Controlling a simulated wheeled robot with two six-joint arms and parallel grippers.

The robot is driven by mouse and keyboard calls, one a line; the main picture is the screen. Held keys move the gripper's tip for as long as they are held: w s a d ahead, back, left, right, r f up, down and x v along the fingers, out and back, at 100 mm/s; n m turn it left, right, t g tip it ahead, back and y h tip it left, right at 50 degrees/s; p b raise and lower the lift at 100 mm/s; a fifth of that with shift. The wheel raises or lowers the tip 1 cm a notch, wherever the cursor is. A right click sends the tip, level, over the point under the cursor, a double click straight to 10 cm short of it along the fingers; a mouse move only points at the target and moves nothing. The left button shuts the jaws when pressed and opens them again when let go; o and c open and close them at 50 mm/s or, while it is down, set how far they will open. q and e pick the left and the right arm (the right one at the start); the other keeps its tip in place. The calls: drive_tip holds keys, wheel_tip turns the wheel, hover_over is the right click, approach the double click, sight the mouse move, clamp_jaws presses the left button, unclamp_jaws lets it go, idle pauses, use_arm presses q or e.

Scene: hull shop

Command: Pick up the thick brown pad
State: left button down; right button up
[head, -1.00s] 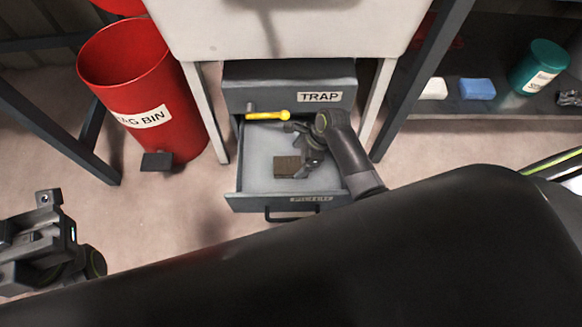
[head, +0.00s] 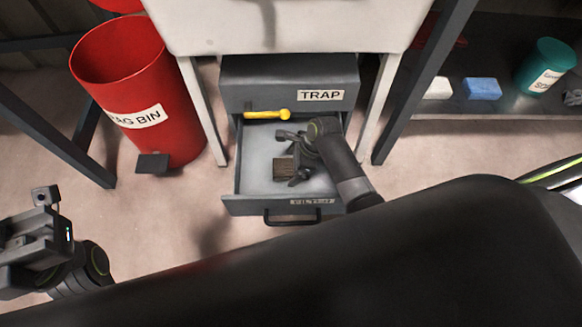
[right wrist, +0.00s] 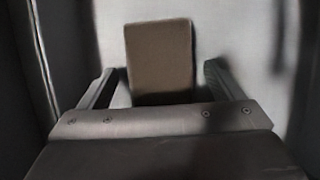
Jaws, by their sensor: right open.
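The thick brown pad (head: 284,168) lies in the open lower drawer (head: 255,181). In the right wrist view the pad (right wrist: 160,58) is upright in the picture, with its near end at the mouth of the gripper. My right gripper (head: 290,172) reaches down into the drawer at the pad. In the right wrist view the gripper (right wrist: 158,88) is open, one finger on each side of the pad's near end, with a gap on both sides. My left gripper (head: 22,232) is at the far left, outside the drawer; its jaws are unclear.
A yellow-handled tool (head: 267,114) lies at the drawer's back, below the closed drawer marked TRAP (head: 290,80). A red bin (head: 135,90) stands left. A shelf (head: 460,100) at right holds a blue block (head: 482,88) and a green tub (head: 545,66).

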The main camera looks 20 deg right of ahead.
drive_tip(key=shift+f, duration=0.2)
idle(0.4)
drive_tip(key=c, duration=1.1)
